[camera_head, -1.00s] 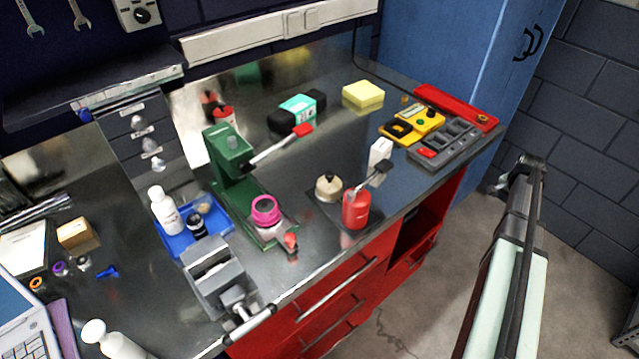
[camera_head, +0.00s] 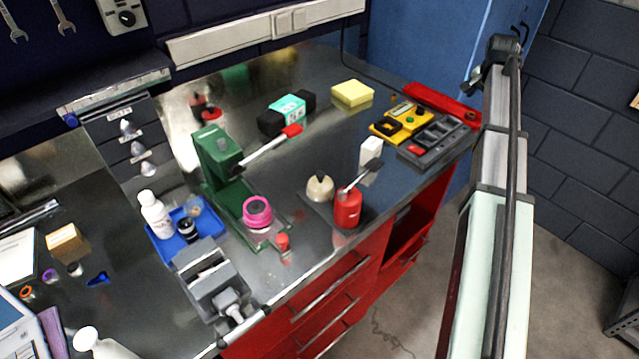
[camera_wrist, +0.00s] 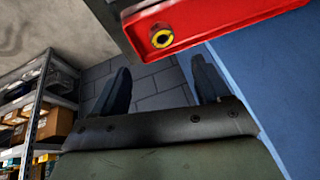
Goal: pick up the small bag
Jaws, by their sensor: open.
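A dark pouch-like item with a teal middle (camera_head: 287,113) lies on the metal bench, towards the back and centre of the head view. It is the nearest match to a small bag, though I cannot be sure of it. My gripper (camera_wrist: 160,66) shows in the wrist view with its two dark fingers apart and nothing between them. In the head view my arm rises on the right, and its end is near the red tray at the bench's right end, well away from the pouch. The pouch is not in the wrist view.
A yellow sponge (camera_head: 352,94) lies right of the pouch. A green press (camera_head: 217,160) with a red-tipped lever stands in front-left of it. A yellow meter (camera_head: 401,125), a grey organiser (camera_head: 437,142) and a red tray (camera_head: 440,101) fill the right end. A red oil can (camera_head: 347,209) stands near the front edge.

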